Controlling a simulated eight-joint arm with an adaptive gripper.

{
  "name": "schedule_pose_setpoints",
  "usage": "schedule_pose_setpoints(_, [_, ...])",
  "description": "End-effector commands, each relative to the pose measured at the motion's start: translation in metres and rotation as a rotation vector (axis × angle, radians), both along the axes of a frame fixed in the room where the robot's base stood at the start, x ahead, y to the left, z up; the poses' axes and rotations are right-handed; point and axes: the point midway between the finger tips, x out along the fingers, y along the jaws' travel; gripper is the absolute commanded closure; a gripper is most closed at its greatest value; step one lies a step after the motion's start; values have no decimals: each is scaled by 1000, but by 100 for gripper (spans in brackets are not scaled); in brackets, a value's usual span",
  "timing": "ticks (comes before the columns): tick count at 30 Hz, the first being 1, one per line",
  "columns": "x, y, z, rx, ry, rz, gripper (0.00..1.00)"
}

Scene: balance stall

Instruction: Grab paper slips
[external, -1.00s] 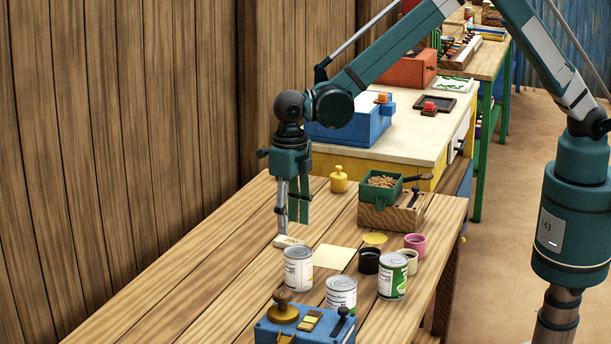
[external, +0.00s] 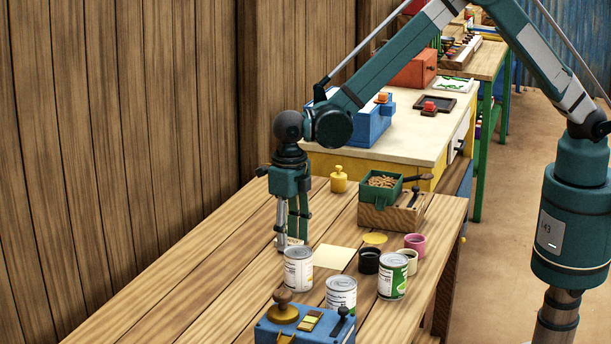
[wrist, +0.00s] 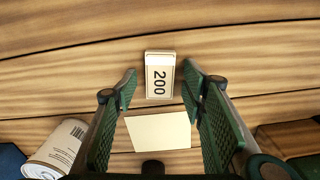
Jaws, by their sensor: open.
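A flat cream paper piece (external: 334,257) lies on the plank table, right of my gripper. I cannot tell if it is one slip or a stack; it also shows in the wrist view (wrist: 160,132). A small pale block or slip marked "200" (wrist: 159,78) lies beyond it in the wrist view, in line with the gap between my fingertips. My gripper (wrist: 160,80) is open, with a finger on each side and apart from the marked piece. In the external view my gripper (external: 291,240) points down just above the table and mostly hides that piece.
Cans (external: 299,270), (external: 341,292) and (external: 393,277) stand in front and right. Black (external: 369,261), cream (external: 409,258) and pink pots (external: 415,243) cluster at right. A blue device (external: 300,328) is nearest. A green tray (external: 381,190) sits behind. Planks at left are clear.

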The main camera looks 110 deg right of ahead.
Motion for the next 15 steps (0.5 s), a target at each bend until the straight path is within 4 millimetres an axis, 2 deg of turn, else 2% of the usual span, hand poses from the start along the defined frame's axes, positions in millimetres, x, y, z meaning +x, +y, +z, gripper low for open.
schedule_pose_setpoints(10, [0,0,0,0,0,0,59])
schedule_pose_setpoints(15, [0,0,0,0,0,0,81])
